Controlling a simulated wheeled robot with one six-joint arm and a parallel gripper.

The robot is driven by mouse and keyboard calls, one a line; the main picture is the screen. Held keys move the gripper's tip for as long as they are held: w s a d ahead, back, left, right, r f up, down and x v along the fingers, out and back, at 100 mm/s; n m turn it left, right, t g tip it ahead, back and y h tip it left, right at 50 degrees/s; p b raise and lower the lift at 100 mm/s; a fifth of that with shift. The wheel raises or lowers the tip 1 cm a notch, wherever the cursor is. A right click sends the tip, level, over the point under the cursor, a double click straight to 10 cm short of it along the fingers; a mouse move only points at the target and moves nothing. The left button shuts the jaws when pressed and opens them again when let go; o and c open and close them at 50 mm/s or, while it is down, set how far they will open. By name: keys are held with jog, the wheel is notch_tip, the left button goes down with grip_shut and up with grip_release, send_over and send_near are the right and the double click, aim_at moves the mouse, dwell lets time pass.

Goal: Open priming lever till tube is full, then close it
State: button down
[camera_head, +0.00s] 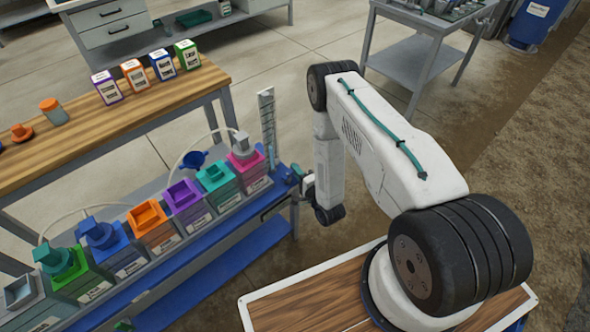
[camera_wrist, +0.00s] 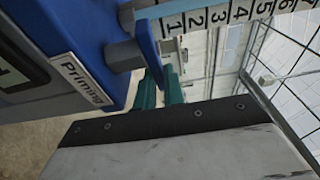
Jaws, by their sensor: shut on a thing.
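The clear graduated tube (camera_head: 267,130) stands upright at the right end of the blue skid. In the wrist view, its numbered scale (camera_wrist: 215,16) crosses the top; I cannot tell the liquid level. A blue housing labelled "Priming" (camera_wrist: 80,78) fills the left side of the wrist view. The blue priming lever (camera_wrist: 169,58) sticks out beside it, at the tube's low-number end. My gripper's teal fingers (camera_wrist: 160,88) are shut on the lever, which is partly hidden between them. In the head view, my gripper (camera_head: 299,178) is small and partly hidden at the skid's right end.
A row of coloured containers with open or capped tops (camera_head: 183,197) stands on the blue skid, left of my gripper. A wooden bench (camera_head: 150,108) behind holds several labelled boxes (camera_head: 134,75). A grey cart (camera_head: 410,55) stands at the back right. Open floor lies between.

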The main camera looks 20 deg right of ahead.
jog(key=shift+s+m+h, duration=0.2)
jog(key=shift+m+h, duration=0.35)
jog(key=shift+h, duration=0.35)
jog(key=shift+s+m+h, duration=0.15)
jog(key=shift+m+h, duration=0.4)
jog(key=shift+h, duration=0.35)
jog(key=c, duration=1.5)
grip_release()
